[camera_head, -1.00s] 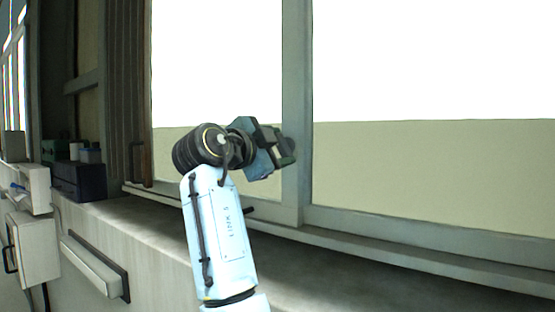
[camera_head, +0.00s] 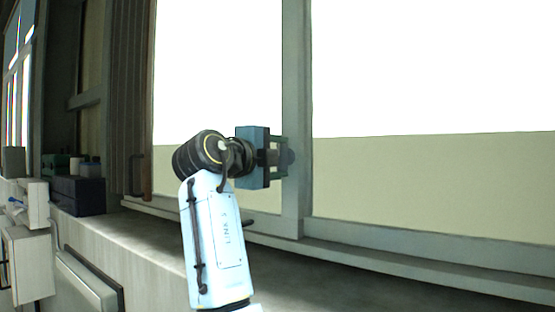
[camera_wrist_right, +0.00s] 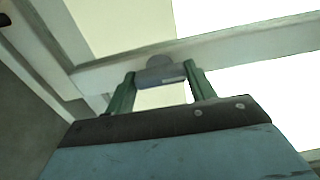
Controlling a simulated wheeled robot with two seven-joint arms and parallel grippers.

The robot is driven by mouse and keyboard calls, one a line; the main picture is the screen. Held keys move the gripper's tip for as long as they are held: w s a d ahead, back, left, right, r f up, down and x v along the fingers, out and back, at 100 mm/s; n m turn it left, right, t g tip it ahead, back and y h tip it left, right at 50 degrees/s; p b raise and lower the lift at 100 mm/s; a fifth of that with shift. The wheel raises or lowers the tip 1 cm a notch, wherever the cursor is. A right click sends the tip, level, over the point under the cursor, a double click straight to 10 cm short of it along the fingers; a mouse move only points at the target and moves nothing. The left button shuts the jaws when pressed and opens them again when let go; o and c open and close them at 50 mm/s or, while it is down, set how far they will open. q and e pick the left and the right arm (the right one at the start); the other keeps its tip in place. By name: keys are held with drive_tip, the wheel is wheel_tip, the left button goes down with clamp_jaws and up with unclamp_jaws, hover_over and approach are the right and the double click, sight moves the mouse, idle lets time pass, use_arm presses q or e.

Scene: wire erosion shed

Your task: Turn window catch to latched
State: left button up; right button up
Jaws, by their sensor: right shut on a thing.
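The window catch is a grey piece (camera_wrist_right: 160,71) on the window's upright bar, seen between my green fingers in the right wrist view. In the head view its dark end (camera_head: 290,158) shows against the bar, just past the fingertips. My right gripper (camera_head: 281,157) reaches the bar from the left and is shut on the catch; its fingers also show in the right wrist view (camera_wrist_right: 160,82). The finger contact is partly hidden in the head view. My left gripper is in neither view.
A stone sill (camera_head: 150,235) runs below the window frame. A dark box (camera_head: 80,195) with small containers stands at its left end. A pale wall cabinet (camera_head: 28,262) is at the far left. The sill near my right arm is bare.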

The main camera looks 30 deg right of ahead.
idle(0.3)
drive_tip(key=o, duration=1)
drive_tip(key=b+v, duration=0.2)
drive_tip(key=v, duration=1.1)
drive_tip(key=shift+s+a, duration=0.15)
drive_tip(key=shift+a, duration=0.1)
